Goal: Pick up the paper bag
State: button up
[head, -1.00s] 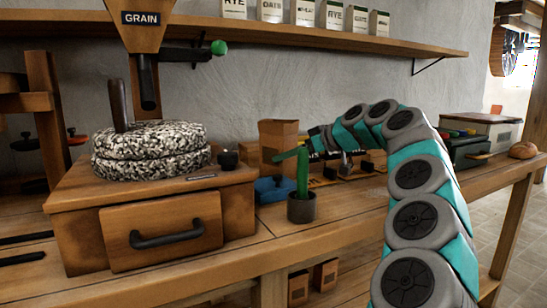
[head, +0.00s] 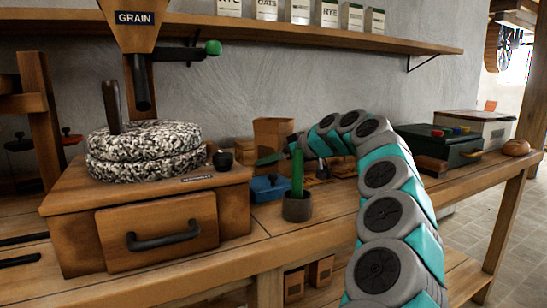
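A brown paper bag (head: 273,134) stands upright on the bench near the wall, right of the millstones.
The wooden mill (head: 70,205) fills the left.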

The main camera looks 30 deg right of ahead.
jog(key=c, duration=0.8)
jog(key=shift+r, duration=0.1)
